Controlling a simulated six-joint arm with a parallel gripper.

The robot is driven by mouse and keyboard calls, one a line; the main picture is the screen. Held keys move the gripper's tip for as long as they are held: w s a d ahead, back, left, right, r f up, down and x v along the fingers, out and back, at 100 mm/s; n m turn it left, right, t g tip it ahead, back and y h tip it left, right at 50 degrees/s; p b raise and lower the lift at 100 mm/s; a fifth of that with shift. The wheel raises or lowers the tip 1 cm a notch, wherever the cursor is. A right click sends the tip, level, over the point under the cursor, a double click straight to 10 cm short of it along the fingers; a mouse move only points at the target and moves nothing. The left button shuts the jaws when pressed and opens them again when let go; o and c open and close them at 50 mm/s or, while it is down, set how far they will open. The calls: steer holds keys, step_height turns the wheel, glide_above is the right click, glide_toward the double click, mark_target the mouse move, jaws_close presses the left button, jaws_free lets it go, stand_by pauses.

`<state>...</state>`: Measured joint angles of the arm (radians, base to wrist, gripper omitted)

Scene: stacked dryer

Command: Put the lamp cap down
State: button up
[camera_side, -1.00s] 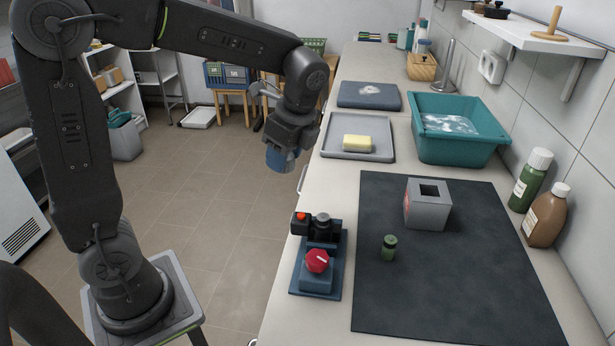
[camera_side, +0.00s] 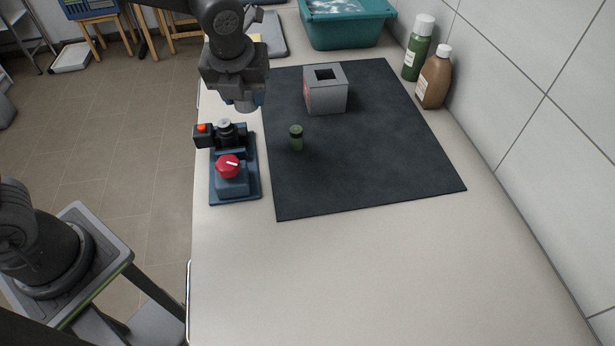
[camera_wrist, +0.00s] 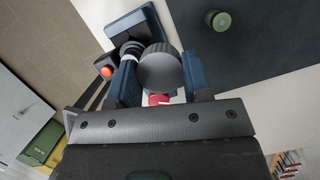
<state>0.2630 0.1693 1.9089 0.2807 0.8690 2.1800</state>
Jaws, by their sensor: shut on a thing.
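The lamp cap (camera_wrist: 159,68) is a grey round piece between the two blue fingers of my gripper (camera_side: 246,101) in the wrist view. My gripper is shut on it and holds it in the air, pointing down. In the side view it is near the counter's left edge, just behind the blue base (camera_side: 217,190) with the red knob (camera_side: 228,166). In the side view the cap is mostly hidden by the gripper.
A dark mat (camera_side: 350,180) carries a small green cylinder (camera_side: 296,138) and a grey box (camera_side: 327,95) with a square opening. Two bottles (camera_side: 434,80) stand by the wall. The near counter is bare.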

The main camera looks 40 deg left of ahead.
steer(key=shift+w+d+f+m, duration=0.1)
steer(key=shift+d+f+m, duration=0.2)
steer(key=shift+d+m, duration=0.55)
glide_above(309, 177)
steer(key=s, duration=0.1)
steer(key=f, duration=0.7)
steer(key=shift+d, duration=0.2)
steer(key=shift+f, duration=1.95)
steer(key=shift+f, duration=0.1)
steer(key=o, duration=0.9)
steer(key=v, duration=1.2)
steer(key=shift+s+a, duration=0.1)
steer(key=shift+a, duration=0.1)
